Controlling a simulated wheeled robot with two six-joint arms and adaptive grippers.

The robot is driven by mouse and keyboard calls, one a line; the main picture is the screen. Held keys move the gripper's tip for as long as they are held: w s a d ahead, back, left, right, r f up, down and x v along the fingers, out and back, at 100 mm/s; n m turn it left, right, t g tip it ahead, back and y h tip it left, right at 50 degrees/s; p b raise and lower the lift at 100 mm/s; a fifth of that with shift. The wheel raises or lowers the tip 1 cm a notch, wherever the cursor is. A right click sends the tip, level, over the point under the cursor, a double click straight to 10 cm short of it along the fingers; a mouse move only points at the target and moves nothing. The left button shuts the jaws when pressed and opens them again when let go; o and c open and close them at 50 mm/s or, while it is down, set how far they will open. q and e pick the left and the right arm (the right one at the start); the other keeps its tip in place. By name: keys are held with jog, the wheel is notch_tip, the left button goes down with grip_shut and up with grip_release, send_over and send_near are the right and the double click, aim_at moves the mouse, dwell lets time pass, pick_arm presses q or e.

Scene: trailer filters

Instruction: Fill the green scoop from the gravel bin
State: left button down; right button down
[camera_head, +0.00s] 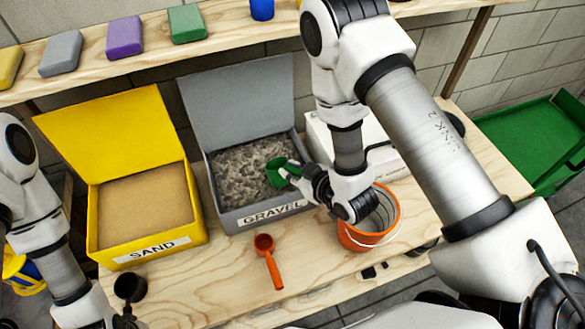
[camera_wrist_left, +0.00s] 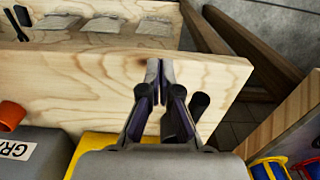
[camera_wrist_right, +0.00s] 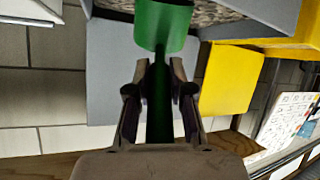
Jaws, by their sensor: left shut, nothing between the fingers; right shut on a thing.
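The green scoop (camera_head: 276,173) is over the gravel bin's front right part, at or just above the gravel (camera_head: 240,165); I cannot tell whether it touches or holds any. My right gripper (camera_head: 296,177) is shut on its handle. In the right wrist view the scoop's cup (camera_wrist_right: 165,24) extends beyond the fingers (camera_wrist_right: 160,92) with the handle between them. The grey gravel bin (camera_head: 228,224) stands on the table with its lid (camera_head: 235,95) raised. My left gripper (camera_wrist_left: 155,80) is shut and empty, near a wooden board edge in the left wrist view.
An open yellow sand bin (camera_head: 95,225) stands left of the gravel bin. An orange bucket (camera_head: 352,238) is close at the right, below my right arm. An orange scoop (camera_head: 268,260) lies on the table (camera_head: 215,290). A dark round object (camera_head: 130,287) is at the front left.

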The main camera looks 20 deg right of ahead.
aim_at(287, 168)
jog(key=shift+w+f+b, duration=1.55)
jog(key=shift+w+f, duration=0.55)
jog(key=shift+f, duration=0.15)
jog(key=shift+s+r+p, duration=0.75)
jog(key=shift+r+p, duration=0.5)
jog(key=shift+r, duration=0.4)
jog(key=shift+s+r+p, duration=0.75)
jog(key=shift+r+p, duration=0.45)
jog(key=shift+r, duration=0.45)
jog(key=shift+s+r+p, duration=0.75)
jog(key=shift+r+p, duration=0.5)
jog(key=shift+r, duration=0.4)
jog(key=shift+f, duration=0.1)
